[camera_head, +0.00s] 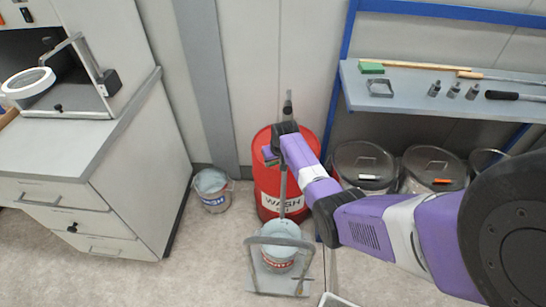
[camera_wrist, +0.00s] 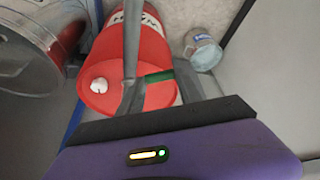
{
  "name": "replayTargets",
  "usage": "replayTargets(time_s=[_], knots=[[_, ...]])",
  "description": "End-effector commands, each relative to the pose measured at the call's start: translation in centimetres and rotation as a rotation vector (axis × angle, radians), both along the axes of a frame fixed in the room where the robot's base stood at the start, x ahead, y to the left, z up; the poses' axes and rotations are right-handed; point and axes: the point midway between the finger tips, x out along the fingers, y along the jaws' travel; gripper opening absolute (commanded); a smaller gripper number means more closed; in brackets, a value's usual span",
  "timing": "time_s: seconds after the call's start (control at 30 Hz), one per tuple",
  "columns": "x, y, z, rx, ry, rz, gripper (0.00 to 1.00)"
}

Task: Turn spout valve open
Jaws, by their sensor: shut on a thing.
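A red drum labelled WASH (camera_head: 268,188) stands on the floor against the wall; its red top also shows in the wrist view (camera_wrist: 108,60). My gripper (camera_head: 277,150) is at the drum's top.
The bucket stands on a grey wheeled stand (camera_head: 262,280). Another bucket (camera_head: 213,190) is left of the drum, beside a drawer cabinet (camera_head: 95,215). Lidded metal cans (camera_head: 364,165) stand right, under a tool shelf (camera_head: 415,98). Floor between cabinet and stand is clear.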

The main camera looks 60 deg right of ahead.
Motion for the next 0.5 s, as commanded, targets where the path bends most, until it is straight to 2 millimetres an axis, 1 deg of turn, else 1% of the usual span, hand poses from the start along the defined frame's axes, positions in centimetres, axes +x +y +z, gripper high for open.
replayTargets(time_s=[0.5], knots=[[-2.0, 0.5, -0.2, 0.002, -0.001, 0.488, 0.0]])
